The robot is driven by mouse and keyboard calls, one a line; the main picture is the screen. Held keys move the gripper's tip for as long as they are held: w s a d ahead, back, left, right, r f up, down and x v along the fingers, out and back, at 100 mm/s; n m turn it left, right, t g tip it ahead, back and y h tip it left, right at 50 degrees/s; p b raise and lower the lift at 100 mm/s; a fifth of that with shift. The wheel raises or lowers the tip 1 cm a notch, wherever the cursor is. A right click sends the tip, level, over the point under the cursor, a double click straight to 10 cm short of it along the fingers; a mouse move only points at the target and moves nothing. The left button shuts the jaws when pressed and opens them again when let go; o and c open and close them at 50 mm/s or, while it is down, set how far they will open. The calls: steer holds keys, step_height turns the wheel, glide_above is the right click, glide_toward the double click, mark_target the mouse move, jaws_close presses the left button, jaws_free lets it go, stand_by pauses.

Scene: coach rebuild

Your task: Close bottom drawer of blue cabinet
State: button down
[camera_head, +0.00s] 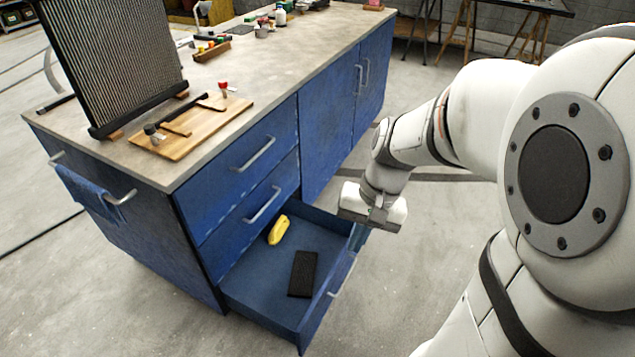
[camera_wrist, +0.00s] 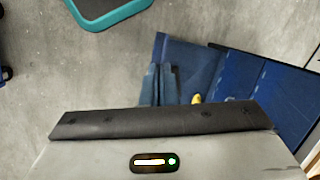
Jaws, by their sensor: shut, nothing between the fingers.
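The blue cabinet (camera_head: 235,180) has its bottom drawer (camera_head: 255,278) pulled well out. The drawer's front with its silver handle (camera_head: 341,278) faces right and toward the camera. The drawer also shows in the wrist view (camera_wrist: 190,52). My gripper (camera_head: 372,212) is at the far end of the drawer front, pointing down. Its fingers (camera_wrist: 160,72) are together and empty in the wrist view, close to the drawer. I cannot tell whether they touch it.
A yellow object (camera_head: 278,230) and a dark block (camera_head: 303,274) lie in the drawer. The two drawers above (camera_head: 240,155) are shut. A cutting board (camera_head: 190,128) and a ribbed panel (camera_head: 115,60) are on the worktop. A teal-edged object (camera_wrist: 108,15) is on the floor.

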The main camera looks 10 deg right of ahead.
mark_target(328, 285)
steer(key=w+d+f+m+y+b, duration=0.2)
steer(key=w+f+m+y+b, duration=0.1)
steer(key=f, duration=0.7)
steer(key=w+d+f+m+t+y+b, duration=0.15)
steer(key=w+f+m+y+b, duration=0.25)
steer(key=f, duration=0.5)
steer(key=w+d+f+m+g+y+b, duration=0.1)
steer(key=w+d+f+m+y+b, duration=0.15)
steer(key=f, duration=0.75)
steer(key=d+f+m+t+y+b, duration=0.1)
steer(key=d+f+m+t+b, duration=0.2)
steer(key=f, duration=0.5)
steer(key=w+d+f+m+t+b, duration=0.1)
steer(key=d+f+m+t+b, duration=0.1)
steer(key=f+m+t, duration=0.5)
steer(key=d+f+m+t+y+b, duration=0.1)
steer(key=d+f+m+b, duration=0.15)
steer(key=f, duration=0.75)
steer(key=b+x, duration=0.2)
steer(key=x, duration=1.2)
steer(key=shift+a+r+b, duration=0.1)
steer(key=shift+r+b, duration=0.1)
steer(key=shift+b, duration=0.15)
